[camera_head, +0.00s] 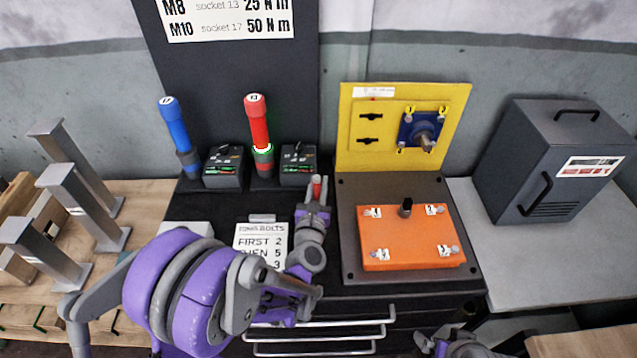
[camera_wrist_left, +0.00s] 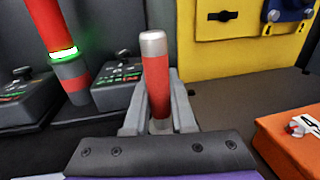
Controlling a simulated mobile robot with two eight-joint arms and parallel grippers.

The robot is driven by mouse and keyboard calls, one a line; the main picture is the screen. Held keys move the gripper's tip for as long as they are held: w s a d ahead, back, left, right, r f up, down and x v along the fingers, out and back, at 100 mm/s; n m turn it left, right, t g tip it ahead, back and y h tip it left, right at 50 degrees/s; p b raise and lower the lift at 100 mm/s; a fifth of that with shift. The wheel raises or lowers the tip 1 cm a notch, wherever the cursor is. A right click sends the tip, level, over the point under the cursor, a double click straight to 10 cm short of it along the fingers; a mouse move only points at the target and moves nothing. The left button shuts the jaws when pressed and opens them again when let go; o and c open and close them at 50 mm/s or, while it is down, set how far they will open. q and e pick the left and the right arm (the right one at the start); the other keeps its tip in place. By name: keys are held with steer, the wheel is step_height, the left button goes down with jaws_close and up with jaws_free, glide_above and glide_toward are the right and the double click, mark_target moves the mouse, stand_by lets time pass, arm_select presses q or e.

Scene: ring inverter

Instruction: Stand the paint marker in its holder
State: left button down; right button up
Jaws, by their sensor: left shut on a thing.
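The paint marker (camera_head: 317,188) is a red cylinder with a silver-grey end. It stands roughly upright in my left gripper (camera_head: 314,196), which is shut on it. In the left wrist view the marker (camera_wrist_left: 156,80) rises between the two grey fingers (camera_wrist_left: 158,112), its lower end hidden by the wrist. I cannot make out the marker's holder for certain; my left arm covers part of the bench. Part of my right arm, with its gripper (camera_head: 440,345), shows at the bottom edge of the head view; its jaw state is unclear.
Blue (camera_head: 177,130) and red (camera_head: 259,130) tools stand behind, beside dark units (camera_head: 223,167) (camera_head: 298,165). A bolt-order card (camera_head: 260,242) lies left of the gripper. An orange block (camera_head: 405,248) and yellow panel (camera_head: 357,150) are right. A dark box (camera_head: 545,160) stands far right.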

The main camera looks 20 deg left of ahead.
arm_select(q)
steer(key=shift+f, duration=0.15)
stand_by(0.5)
steer(key=c, duration=0.7)
jaws_free()
